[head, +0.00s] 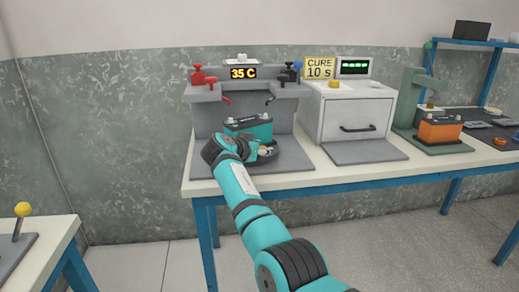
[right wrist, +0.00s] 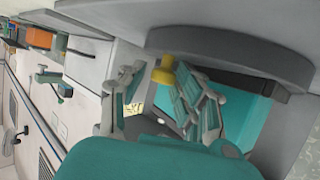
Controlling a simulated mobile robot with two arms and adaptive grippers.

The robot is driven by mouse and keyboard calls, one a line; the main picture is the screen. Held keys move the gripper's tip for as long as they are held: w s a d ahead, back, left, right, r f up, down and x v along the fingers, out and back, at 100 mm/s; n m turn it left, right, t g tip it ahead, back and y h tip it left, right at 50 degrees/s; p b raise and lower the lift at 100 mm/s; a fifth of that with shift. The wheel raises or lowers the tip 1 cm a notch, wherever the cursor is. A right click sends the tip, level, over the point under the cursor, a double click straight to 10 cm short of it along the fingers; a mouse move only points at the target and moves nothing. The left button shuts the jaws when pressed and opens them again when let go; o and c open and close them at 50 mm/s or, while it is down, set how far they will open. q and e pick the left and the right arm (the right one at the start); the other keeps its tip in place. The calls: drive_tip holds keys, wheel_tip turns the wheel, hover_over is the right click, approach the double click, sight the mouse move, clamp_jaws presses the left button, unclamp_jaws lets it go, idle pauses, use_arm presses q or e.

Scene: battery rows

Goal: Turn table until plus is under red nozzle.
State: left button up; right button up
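My left gripper is out of view.
A display (head: 243,73) reading 35 C is above the nozzles. A white curing box (head: 350,115) stands to the right. Further right, an orange battery (head: 439,130) sits at a green press (head: 405,97). A yellow-knobbed lever (head: 22,210) is at lower left.

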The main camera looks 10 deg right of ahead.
drive_tip(key=shift+o, duration=1.3)
drive_tip(key=shift+d+r, duration=0.1)
drive_tip(key=shift+d, duration=0.05)
drive_tip(key=shift+r, duration=0.2)
wheel_tip(320, 180, up, 10)
drive_tip(key=shift+f, duration=0.25)
